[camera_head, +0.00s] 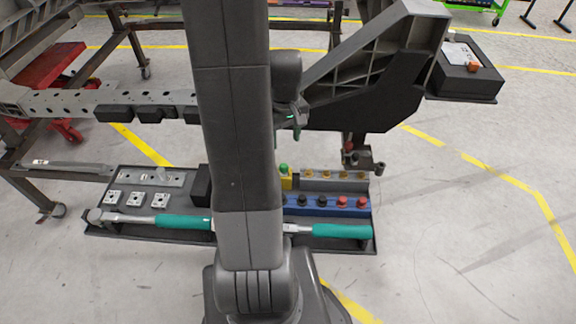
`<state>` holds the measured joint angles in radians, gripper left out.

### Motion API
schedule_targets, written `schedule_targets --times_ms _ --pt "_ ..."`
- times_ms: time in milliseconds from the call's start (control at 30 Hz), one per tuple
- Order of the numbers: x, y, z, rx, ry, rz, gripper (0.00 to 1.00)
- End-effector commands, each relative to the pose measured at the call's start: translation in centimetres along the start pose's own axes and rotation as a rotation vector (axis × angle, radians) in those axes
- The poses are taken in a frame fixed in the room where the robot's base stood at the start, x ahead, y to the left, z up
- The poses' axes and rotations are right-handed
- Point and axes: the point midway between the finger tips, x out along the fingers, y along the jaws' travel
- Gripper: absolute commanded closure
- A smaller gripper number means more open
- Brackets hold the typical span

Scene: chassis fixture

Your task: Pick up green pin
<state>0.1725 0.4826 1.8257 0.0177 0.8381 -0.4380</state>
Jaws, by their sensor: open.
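The green pin (284,168) stands upright in a small yellow block (287,182) on the dark tray, just right of my arm. My arm hides part of the block's left side. My gripper (297,132) shows only in part beside my arm, above and slightly right of the green pin. It is open and apart from the pin. Its fingertips are small and hard to make out against the dark chassis part behind.
The dark tray (108,236) also holds a blue block (327,209) with black and red pins, a grey strip with brass-coloured pins, square metal pieces and teal-handled tools (340,231). A large dark chassis bracket (375,85) stands behind my gripper. Clear floor lies right.

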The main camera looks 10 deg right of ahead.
Motion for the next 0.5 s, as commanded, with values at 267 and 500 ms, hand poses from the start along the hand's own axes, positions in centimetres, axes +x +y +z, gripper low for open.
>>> schedule_targets --times_ms 267,500 --pt "5.6 -0.1 0.1 0.0 -0.004 -0.002 0.48" --pt "7.3 -0.1 0.1 0.0 -0.002 -0.001 0.48"
